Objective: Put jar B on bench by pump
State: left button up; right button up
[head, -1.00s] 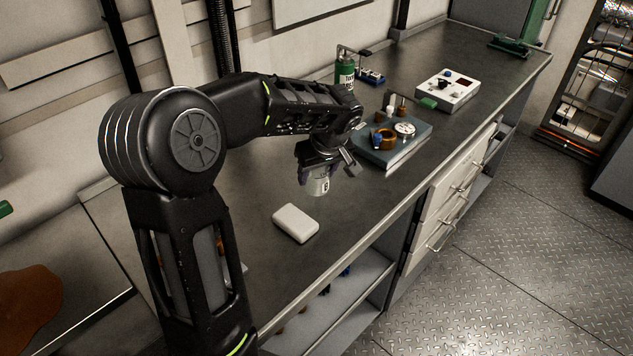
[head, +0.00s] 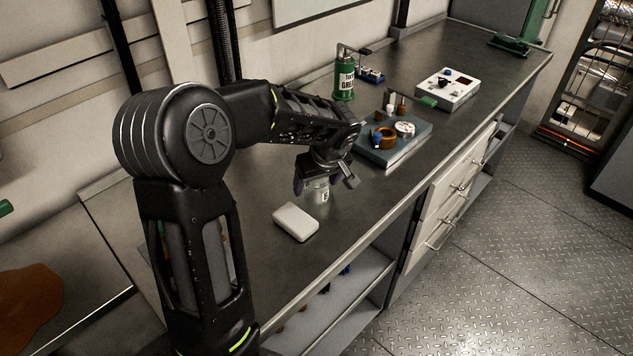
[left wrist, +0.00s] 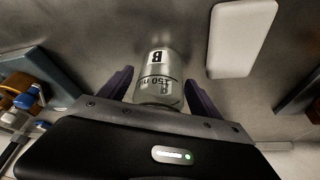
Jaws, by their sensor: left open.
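Jar B (head: 323,190) is a small clear-grey jar with a white label marked B. It appears to stand on the dark bench (head: 375,205), though its base is hard to make out. My left gripper (head: 326,178) is over the jar and hides its upper part. In the left wrist view, jar B (left wrist: 160,72) lies between the two spread fingers of my left gripper (left wrist: 160,88), which are open with a gap on each side. No part is clearly labelled as the pump. My right gripper is not in view.
A white block (head: 296,222) lies near jar B. A blue-grey plate (head: 408,152) with brass parts and a gauge sits farther along. A green labelled canister (head: 345,82) and a white box with knobs (head: 448,92) stand beyond. Bare bench lies between jar B and the plate.

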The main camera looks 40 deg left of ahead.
pick_arm(q)
jog(key=shift+r, duration=0.1)
jog(key=shift+r+p, duration=0.15)
jog(key=shift+p, duration=0.15)
jog(key=shift+d+r, duration=0.15)
jog(key=shift+r, duration=0.2)
jog(key=b+v, duration=0.1)
jog(key=v, duration=1)
jog(key=shift+b, duration=0.4)
